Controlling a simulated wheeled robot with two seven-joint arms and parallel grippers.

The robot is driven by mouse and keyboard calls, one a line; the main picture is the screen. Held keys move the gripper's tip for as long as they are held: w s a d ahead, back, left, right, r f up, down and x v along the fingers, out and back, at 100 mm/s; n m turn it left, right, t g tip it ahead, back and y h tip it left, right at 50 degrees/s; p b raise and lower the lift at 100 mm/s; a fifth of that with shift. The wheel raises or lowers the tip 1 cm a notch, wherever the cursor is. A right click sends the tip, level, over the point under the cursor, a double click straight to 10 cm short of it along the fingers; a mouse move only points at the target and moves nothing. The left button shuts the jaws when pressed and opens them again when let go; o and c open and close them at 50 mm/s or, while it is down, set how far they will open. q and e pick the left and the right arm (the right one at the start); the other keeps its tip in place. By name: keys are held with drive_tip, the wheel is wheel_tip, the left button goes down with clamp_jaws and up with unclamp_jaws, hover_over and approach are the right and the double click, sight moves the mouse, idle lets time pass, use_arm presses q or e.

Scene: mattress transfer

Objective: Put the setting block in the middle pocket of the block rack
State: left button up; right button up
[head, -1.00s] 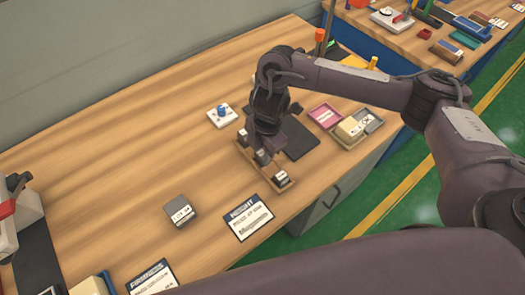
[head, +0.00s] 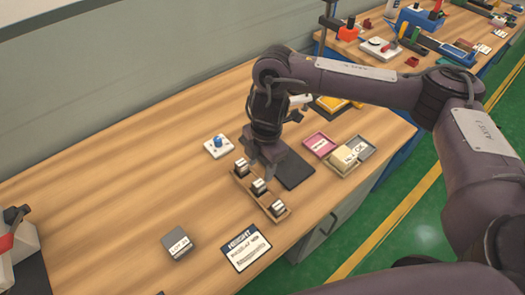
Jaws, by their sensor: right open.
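The block rack (head: 262,198) is a narrow wooden tray on the workbench, running from upper left to lower right. Dark blocks with pale labelled tops stand in it: one at the far end (head: 242,168), one in the middle pocket (head: 258,186) and one at the near end (head: 277,209). The middle one appears to be the setting block; its label is too small to read. My right gripper (head: 268,172) is open, just behind and above the rack's middle, apparently apart from the blocks. My left gripper is out of view.
A dark mat (head: 295,172) lies behind the rack. A pink tray (head: 319,146) and a box with yellowish contents (head: 344,158) stand to the right. A blue-knobbed device (head: 217,146), a grey block (head: 178,244) and a sign card (head: 246,248) lie nearby.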

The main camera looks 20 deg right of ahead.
drive_tip(key=r, duration=0.4)
drive_tip(key=shift+w+d+r, duration=0.1)
drive_tip(key=shift+d, duration=0.15)
idle(0.3)
